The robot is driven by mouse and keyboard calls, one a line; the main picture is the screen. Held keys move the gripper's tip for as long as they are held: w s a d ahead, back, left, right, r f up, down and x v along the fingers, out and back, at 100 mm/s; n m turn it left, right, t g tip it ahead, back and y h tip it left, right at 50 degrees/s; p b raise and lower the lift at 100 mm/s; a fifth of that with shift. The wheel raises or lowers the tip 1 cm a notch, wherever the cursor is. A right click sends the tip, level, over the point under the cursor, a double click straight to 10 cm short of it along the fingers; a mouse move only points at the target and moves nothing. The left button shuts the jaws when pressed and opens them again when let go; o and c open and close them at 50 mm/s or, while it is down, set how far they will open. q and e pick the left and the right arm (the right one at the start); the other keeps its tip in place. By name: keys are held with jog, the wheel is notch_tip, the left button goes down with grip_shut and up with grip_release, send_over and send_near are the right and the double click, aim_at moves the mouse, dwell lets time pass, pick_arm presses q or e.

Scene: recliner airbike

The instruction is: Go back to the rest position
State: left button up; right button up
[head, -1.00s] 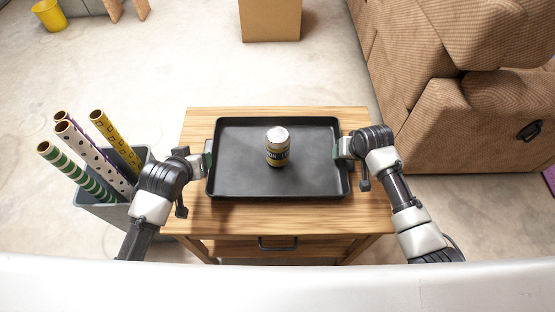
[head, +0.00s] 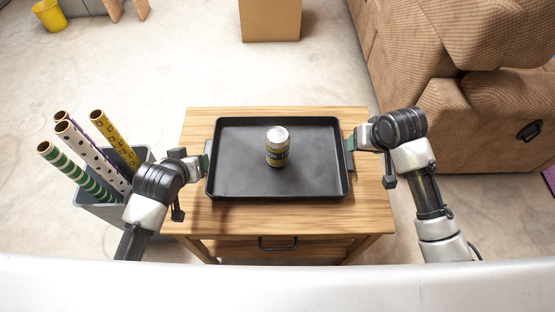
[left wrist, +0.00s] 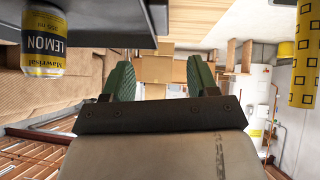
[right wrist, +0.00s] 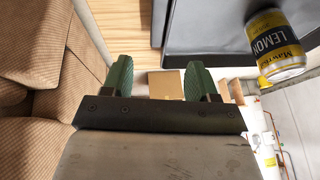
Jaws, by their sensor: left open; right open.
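A black tray (head: 235,182) lies on the wooden table. A yellow and dark can labelled LEMON (head: 277,148) stands upright on it; it also shows in the left wrist view (left wrist: 44,40) and the right wrist view (right wrist: 274,46). My left gripper (head: 206,160) is open beside the tray's left edge; its green fingers (left wrist: 158,80) are apart with nothing gripped. My right gripper (head: 352,145) is open beside the tray's right edge; its green fingers (right wrist: 160,80) are apart and empty. Whether either gripper touches the tray I cannot tell.
The wooden table (head: 300,218) has a drawer at its front. A grey bin (head: 95,202) with several patterned rolls (head: 85,175) stands at the left. A brown recliner (head: 460,110) stands at the right. A cardboard box (head: 270,20) sits on the floor behind. The floor between is clear.

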jog(key=shift+s+r, duration=0.1)
jog(key=shift+r, duration=0.05)
dwell(0.4)
